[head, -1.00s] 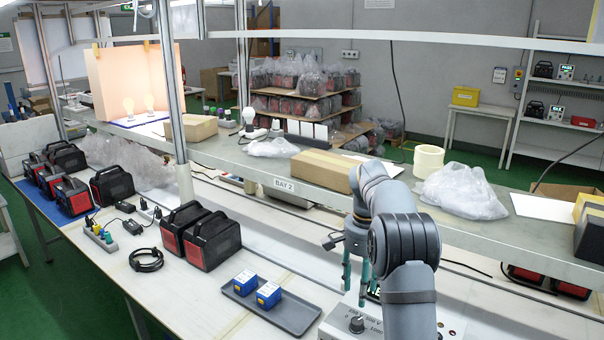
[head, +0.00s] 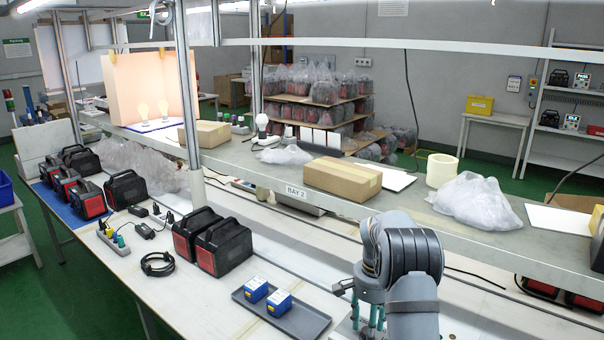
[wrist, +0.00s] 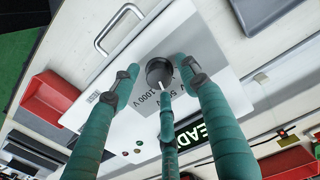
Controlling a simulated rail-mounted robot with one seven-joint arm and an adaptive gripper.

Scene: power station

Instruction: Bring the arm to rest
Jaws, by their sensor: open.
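My arm rises from the bottom edge of the head view, bent at a grey elbow-like joint. My gripper (head: 372,322) hangs with its green fingers pointing down near the bottom edge, over the front bench. In the wrist view my gripper (wrist: 160,82) shows three green fingers, spread apart with nothing held between them. Beyond the fingertips is a white test box with a black round knob (wrist: 160,71), voltage markings and a lit display (wrist: 192,134) reading partly "READY". I cannot tell how far the fingertips are from the knob.
A grey tray (head: 305,322) with two blue boxes lies left of my gripper. Two black-red cases (head: 222,247) stand farther left. Behind runs a raised shelf with a cardboard box (head: 342,178) and a bagged item (head: 474,200). A metal handle (wrist: 118,28) shows in the wrist view.

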